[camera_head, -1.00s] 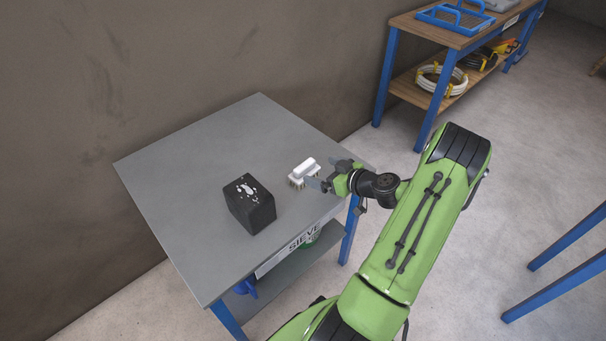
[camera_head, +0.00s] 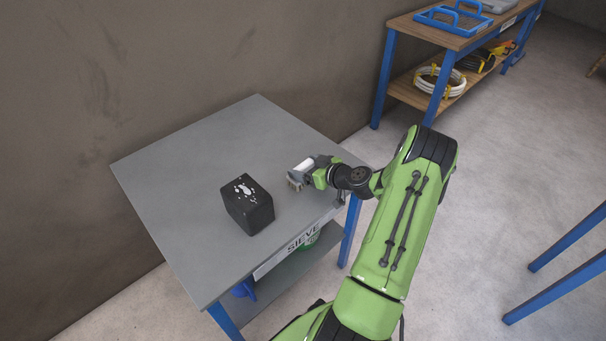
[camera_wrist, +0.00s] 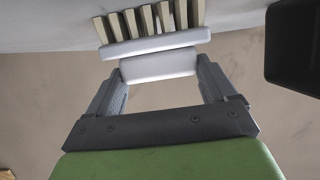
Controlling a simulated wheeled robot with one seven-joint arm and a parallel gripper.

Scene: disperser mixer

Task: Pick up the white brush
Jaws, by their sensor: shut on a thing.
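The white brush (camera_head: 302,166) is at the right part of the grey table top in the head view, partly hidden by my gripper (camera_head: 309,173). In the wrist view the brush (camera_wrist: 155,47) shows a white body and handle with pale bristle tufts pointing up in the picture. The fingers of my gripper (camera_wrist: 160,80) stand on either side of its handle and are shut on it. I cannot tell whether the bristles still touch the table.
A black box (camera_head: 249,204) with white marks stands on the grey table (camera_head: 190,170) left of the brush; it also shows in the wrist view (camera_wrist: 292,45). The left part of the table is clear. A wooden shelf (camera_head: 420,30) stands at the back right.

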